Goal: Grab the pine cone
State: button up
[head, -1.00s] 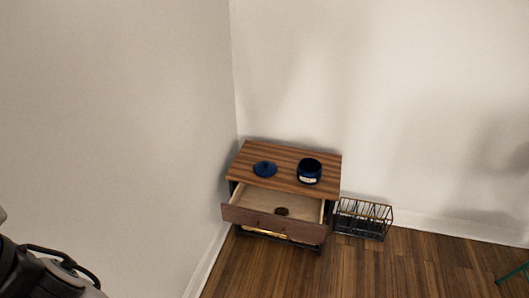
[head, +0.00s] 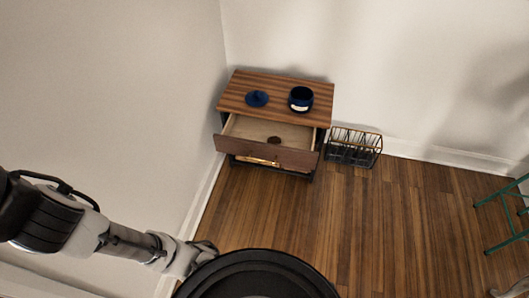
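A small dark brown round thing, which looks like the pine cone (head: 274,140), lies inside the open drawer (head: 247,130) of a wooden nightstand (head: 277,91). It is near the drawer's front, right of its middle, and the front panel may hide its lower part. My gripper (head: 207,248) is at the lower left, low in the picture, beside the black round top of my body. It is far from the drawer. Its fingers are too small and partly hidden to tell whether they are open.
A dark blue lid (head: 257,98) and a dark blue jar (head: 301,99) stand on the nightstand. A black wire rack (head: 353,147) stands on the floor to its right. A green metal frame (head: 503,214) is at the right edge. The wooden floor (head: 370,235) before the nightstand is clear.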

aim_at(274, 140)
jog(key=i+l+z, duration=0.1)
jog(key=i+z, duration=0.25)
jog(key=i, duration=0.15)
jog(key=i+z, duration=0.35)
jog(key=i, duration=0.15)
jog(key=i+j+z, duration=0.35)
jog(key=i, duration=0.15)
jog(key=i+l, duration=0.05)
jog(key=l, duration=0.05)
